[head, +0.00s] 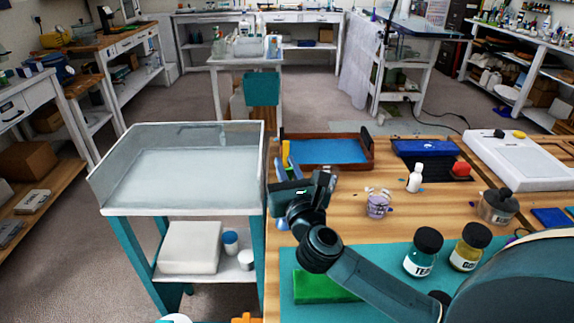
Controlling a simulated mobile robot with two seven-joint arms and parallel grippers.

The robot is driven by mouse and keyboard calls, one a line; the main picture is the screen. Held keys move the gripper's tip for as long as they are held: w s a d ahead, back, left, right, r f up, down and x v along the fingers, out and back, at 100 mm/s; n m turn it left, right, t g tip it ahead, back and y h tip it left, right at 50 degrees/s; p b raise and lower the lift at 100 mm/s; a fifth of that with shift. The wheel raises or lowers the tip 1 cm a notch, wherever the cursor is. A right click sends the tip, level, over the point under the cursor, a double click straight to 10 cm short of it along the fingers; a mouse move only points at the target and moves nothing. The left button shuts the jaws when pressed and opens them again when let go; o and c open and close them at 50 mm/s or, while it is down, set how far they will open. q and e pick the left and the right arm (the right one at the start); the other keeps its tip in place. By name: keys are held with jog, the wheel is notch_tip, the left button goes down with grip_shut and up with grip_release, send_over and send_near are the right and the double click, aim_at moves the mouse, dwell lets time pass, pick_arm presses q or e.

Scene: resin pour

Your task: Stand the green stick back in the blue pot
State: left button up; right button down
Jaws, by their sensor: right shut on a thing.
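My right gripper (285,186) is over the left edge of the wooden bench, its arm reaching in from the lower right. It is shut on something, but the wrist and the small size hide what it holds. Bits of blue (278,170) and an upright yellow piece (286,152) show just behind it. I cannot tell whether the blue belongs to the pot. I cannot make out the green stick.
A wooden tray with a blue floor (369,164) lies behind my right gripper. A purple-marked cup (377,206), a white bottle (415,179) and dark-lidded jars (423,252) stand to the right. A green block (312,287) lies on the teal mat (378,306). A grey-topped cart (190,205) adjoins the bench.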

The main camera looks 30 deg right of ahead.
jog(key=shift+f, duration=0.25)
jog(key=c, duration=1.3)
grip_release()
jog(key=shift+c, duration=0.2)
jog(key=shift+s, duration=0.1)
